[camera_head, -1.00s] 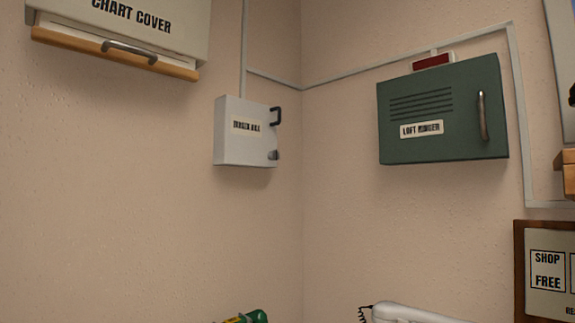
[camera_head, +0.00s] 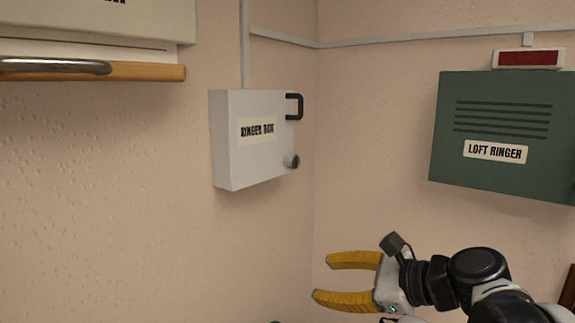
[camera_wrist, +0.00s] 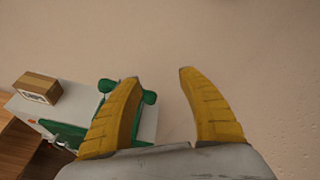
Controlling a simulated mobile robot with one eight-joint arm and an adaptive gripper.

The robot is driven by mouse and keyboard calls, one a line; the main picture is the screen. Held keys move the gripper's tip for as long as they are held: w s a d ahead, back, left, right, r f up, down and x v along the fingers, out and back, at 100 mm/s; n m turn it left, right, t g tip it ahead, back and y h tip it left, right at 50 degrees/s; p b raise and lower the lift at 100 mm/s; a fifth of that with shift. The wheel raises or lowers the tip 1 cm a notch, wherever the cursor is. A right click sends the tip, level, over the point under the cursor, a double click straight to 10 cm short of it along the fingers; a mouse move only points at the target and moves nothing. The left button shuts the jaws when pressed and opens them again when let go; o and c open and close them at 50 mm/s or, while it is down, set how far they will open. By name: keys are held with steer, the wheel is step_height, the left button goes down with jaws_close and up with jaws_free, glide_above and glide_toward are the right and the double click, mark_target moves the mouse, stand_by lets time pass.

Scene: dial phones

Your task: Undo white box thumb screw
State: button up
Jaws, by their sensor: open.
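The white box (camera_head: 228,155), labelled "RINGER BOX", is mounted on the wall left of the corner in the head view. Its thumb screw (camera_head: 291,161) is a small grey knob low on the right edge of its front. A black handle (camera_head: 294,106) sits above the knob. My gripper (camera_head: 322,279) is open and empty, below and to the right of the box, its yellow fingers pointing left. In the wrist view the open fingers (camera_wrist: 160,75) face bare wall; the white box and its screw are not in that view.
A green "LOFT RINGER" box (camera_head: 505,120) hangs on the right wall. The chart cover's wooden rail (camera_head: 140,71) juts out at upper left. The wrist view shows a brown box (camera_wrist: 38,88) and a green object (camera_wrist: 65,133) below. The wall under the white box is clear.

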mark_target(296, 162)
steer(key=w+d+r+m+t+y+p, duration=0.1)
steer(key=w+r+m+y+p, duration=0.2)
steer(key=r, duration=0.7)
steer(key=w+d+r+m+t+y+p, duration=0.1)
steer(key=w+r+m+p, duration=0.35)
steer(key=r, duration=0.45)
steer(key=shift+m, duration=0.35)
steer(key=x, duration=0.3)
steer(key=p+x, duration=0.1)
steer(key=x, duration=0.6)
steer(key=shift+a+r, duration=0.25)
steer(key=shift+a, duration=0.2)
jaws_close()
